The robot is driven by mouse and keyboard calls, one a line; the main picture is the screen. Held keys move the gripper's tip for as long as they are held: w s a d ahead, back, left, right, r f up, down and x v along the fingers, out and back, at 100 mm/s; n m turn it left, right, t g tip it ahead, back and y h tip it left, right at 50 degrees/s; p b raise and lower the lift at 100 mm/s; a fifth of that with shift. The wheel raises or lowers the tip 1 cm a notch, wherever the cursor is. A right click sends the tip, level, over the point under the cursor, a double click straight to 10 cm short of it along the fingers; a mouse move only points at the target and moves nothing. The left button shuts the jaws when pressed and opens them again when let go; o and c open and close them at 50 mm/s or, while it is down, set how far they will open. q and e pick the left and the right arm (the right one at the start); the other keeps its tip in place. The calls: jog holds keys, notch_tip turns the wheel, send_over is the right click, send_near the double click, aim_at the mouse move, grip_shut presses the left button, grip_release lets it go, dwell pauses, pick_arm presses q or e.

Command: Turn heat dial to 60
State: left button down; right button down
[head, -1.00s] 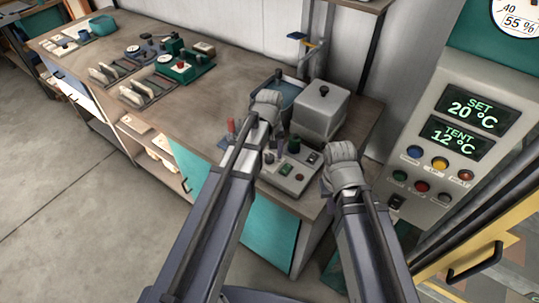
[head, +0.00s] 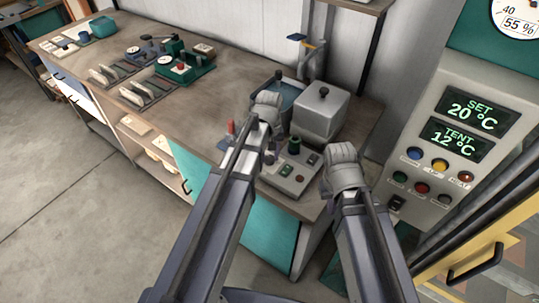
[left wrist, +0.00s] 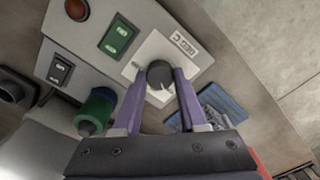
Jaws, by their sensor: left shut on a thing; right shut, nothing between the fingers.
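The heat dial (left wrist: 160,80) is a dark round knob on a white square plate, with a light pointer mark toward the lower right in the left wrist view. Its scale is too small to read. My left gripper (left wrist: 161,73) has its purple fingers shut on the knob, one on each side. In the head view my left gripper (head: 268,157) is over the left part of the grey control box (head: 279,186), and the dial is hidden there. My right gripper (head: 328,190) is shut and empty at the box's right side, its tips mostly hidden.
The box carries a green rocker (left wrist: 118,37), a red button (left wrist: 77,9), a black switch (left wrist: 61,70) and a green-and-black knob (left wrist: 95,112). A lidded grey container (head: 321,110) stands behind. A panel (head: 440,150) reads SET 20 °C, TENT 12 °C.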

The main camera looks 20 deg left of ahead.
aim_at(269, 158)
pick_arm(q)
jog(key=m, duration=0.4)
jog(key=shift+m, duration=1.7)
jog(key=shift+c, duration=2.3)
grip_release()
notch_tip(269, 158, up, 8)
jog(key=p, duration=0.8)
jog(key=shift+f, duration=0.1)
